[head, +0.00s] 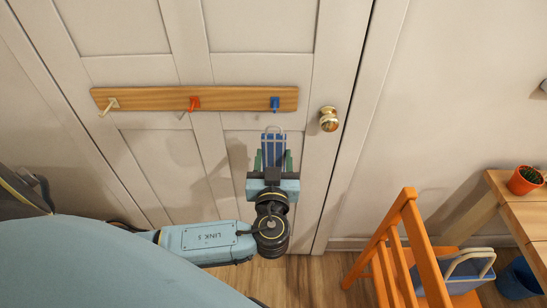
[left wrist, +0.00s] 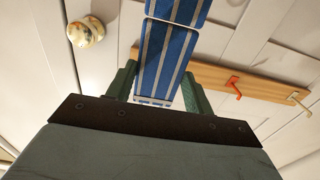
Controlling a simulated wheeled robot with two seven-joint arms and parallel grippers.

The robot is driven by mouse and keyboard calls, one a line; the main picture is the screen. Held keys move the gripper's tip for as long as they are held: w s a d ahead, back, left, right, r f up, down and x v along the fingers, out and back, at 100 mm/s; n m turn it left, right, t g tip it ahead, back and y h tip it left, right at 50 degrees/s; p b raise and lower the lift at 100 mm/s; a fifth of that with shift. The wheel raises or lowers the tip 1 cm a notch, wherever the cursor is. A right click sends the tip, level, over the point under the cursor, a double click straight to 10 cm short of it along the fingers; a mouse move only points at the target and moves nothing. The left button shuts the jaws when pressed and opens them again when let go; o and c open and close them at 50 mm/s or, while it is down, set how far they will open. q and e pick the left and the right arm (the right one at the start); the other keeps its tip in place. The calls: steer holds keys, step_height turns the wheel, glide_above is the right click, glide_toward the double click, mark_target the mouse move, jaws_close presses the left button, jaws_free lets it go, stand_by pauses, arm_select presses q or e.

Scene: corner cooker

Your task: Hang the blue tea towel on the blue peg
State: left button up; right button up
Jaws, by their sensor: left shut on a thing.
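The blue tea towel (head: 273,148) has pale stripes and a thin light loop at its top. My left gripper (head: 272,160) is shut on the towel and holds it upright just below the blue peg (head: 275,103). The loop's top is a little below the peg in the head view; I cannot tell how far it is from the door. In the left wrist view the towel (left wrist: 168,55) runs between the green fingers (left wrist: 158,85). The blue peg is not visible there. My right gripper is not in view.
The wooden rail (head: 150,98) on the door also carries a cream peg (head: 109,106) and a red peg (head: 194,102). A brass knob (head: 328,119) sits right of the rail. An orange chair (head: 408,240) and a table with a potted cactus (head: 525,180) stand at the right.

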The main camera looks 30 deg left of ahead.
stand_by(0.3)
arm_select(q)
steer(key=shift+w+a+b, duration=0.1)
steer(key=shift+w+b, duration=0.05)
steer(key=shift+b, duration=0.3)
steer(key=shift+b+x, duration=1)
steer(key=shift+x, duration=1.6)
steer(key=shift+w, duration=0.15)
steer(key=b+x, duration=0.2)
steer(key=shift+w+a, duration=0.2)
steer(key=shift+w, duration=0.05)
steer(key=shift+w, duration=0.1)
